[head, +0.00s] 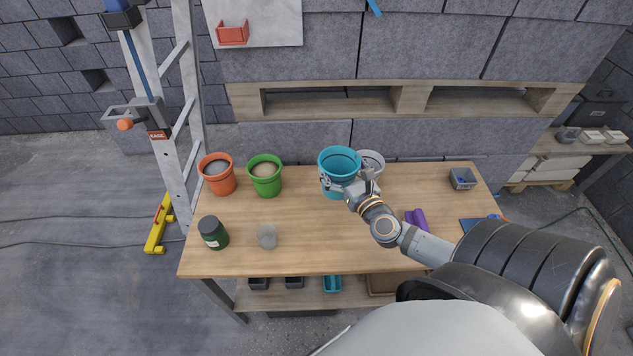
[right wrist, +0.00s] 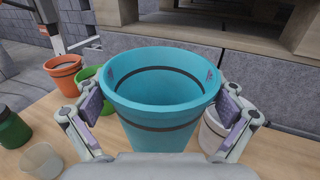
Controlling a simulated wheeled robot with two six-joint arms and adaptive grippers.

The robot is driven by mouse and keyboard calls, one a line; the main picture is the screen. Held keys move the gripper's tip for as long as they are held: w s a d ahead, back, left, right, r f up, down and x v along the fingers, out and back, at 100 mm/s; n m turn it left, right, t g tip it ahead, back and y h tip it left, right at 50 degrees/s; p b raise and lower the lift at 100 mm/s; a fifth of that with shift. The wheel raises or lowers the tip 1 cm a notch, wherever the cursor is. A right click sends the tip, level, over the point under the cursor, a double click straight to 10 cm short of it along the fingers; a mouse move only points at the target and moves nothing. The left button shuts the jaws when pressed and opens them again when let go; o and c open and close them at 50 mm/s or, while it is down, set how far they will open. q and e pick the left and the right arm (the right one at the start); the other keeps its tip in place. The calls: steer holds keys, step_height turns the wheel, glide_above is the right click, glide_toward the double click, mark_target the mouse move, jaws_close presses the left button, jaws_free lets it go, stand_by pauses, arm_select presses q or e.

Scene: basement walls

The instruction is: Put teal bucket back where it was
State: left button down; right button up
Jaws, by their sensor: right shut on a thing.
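The teal bucket (head: 340,162) is near the back edge of the wooden table (head: 310,244), upright, between a green bucket and a white bucket. My right gripper (head: 350,186) is shut on it from the front. In the right wrist view the teal bucket (right wrist: 162,92) fills the middle, with the two fingers of the right gripper (right wrist: 160,112) pressed on its opposite sides. Its base is hidden by the wrist, so I cannot tell whether it touches the table. My left gripper is not in view.
An orange bucket (head: 217,173) and a green bucket (head: 265,175) stand to the left. A white bucket (head: 371,164) stands close on the right. A dark green jar (head: 213,232) and a grey cup (head: 267,236) stand front left. A purple object (head: 416,218) lies right of my gripper.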

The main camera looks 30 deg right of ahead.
mark_target(329, 163)
steer(key=w+f, duration=0.1)
steer(key=w, duration=0.1)
steer(key=w+f, duration=0.1)
steer(key=w, duration=0.2)
steer(key=w+f, duration=0.1)
steer(key=w, duration=0.2)
steer(key=shift+d+f+b, duration=0.25)
steer(key=shift+d+b, duration=0.05)
steer(key=shift+b, duration=0.1)
arm_select(q)
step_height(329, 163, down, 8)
steer(key=b, duration=0.6)
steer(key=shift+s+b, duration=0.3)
steer(key=shift+b, duration=0.1)
arm_select(e)
steer(key=w+f, duration=0.4)
steer(key=f, duration=0.5)
steer(key=shift+w+d, duration=0.15)
steer(key=shift+w, duration=0.25)
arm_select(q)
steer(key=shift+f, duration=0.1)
arm_select(e)
steer(key=shift+f, duration=0.15)
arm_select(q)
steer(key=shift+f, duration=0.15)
arm_select(e)
steer(key=o, duration=1.1)
steer(key=shift+c, duration=0.2)
